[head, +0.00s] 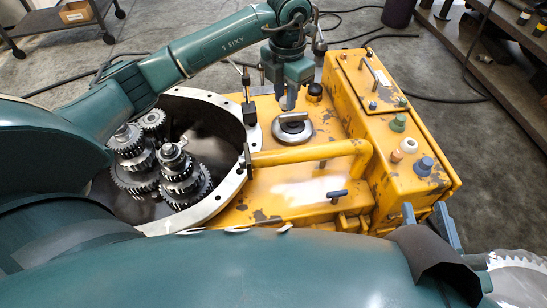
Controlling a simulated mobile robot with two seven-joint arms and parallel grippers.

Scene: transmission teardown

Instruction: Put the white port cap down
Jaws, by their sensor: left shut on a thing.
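My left gripper (288,98) hangs over the yellow housing, fingers pointing down. It is shut on a small pale piece that is mostly hidden by the fingers; I take it for the white port cap, though its shape is not clear. The fingertips are just above and behind a round silver lid (294,128); I cannot tell the exact gap. My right gripper (428,217) is open and empty at the box's near edge.
A thick yellow pipe (310,153) crosses the housing top. An open round bell housing (240,178) with gear stacks (178,165) lies left.

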